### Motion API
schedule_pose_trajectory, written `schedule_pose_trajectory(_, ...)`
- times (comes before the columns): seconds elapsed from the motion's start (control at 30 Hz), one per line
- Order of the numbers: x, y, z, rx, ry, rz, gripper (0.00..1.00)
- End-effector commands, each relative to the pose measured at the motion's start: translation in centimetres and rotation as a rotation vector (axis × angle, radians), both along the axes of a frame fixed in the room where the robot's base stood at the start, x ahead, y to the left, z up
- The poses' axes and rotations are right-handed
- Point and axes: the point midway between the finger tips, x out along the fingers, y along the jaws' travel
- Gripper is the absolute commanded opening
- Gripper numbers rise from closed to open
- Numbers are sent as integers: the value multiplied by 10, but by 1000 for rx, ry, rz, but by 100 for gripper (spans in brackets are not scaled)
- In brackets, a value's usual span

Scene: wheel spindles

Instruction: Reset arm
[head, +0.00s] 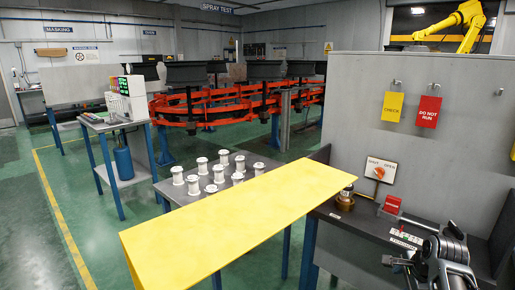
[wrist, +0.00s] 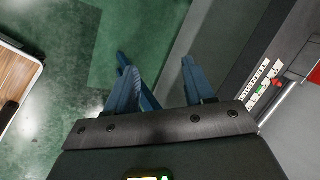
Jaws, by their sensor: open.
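My gripper (wrist: 156,72) shows in the wrist view with its two blue fingers spread apart. The gap between them is empty, with green floor and a blue bar behind it. Part of my dark grey arm (head: 447,258) appears folded at the bottom right of the head view, beside the dark workbench. The fingers cannot be made out in the head view. Several white spindles (head: 211,189) stand upright on a grey table (head: 183,196) in the middle of the head view, well away from my arm.
A long yellow board (head: 225,225) crosses the foreground. The dark workbench (head: 350,222) holds a brown part (head: 345,198), a switch panel (head: 380,169) and a red block (head: 392,203). A grey partition (head: 350,110) rises behind it. Open green floor (head: 30,215) lies at left.

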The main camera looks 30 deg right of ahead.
Motion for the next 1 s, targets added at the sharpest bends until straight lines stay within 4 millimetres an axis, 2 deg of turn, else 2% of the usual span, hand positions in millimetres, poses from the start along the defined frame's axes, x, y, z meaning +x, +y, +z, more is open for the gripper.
schedule_pose_trajectory(0.03, -10, 19, -15, -49, 9, 63, 53)
schedule_pose_trajectory(0.2, -36, 68, -43, -228, 11, 274, 53)
schedule_pose_trajectory(0.33, -59, 108, -54, -364, 3, 441, 53)
schedule_pose_trajectory(0.47, -85, 148, -56, -494, -10, 607, 53)
schedule_pose_trajectory(0.63, -122, 201, -45, -664, -39, 818, 53)
schedule_pose_trajectory(0.77, -153, 239, -27, -793, -74, 968, 53)
schedule_pose_trajectory(1.0, -210, 303, 26, -1029, -159, 1211, 53)
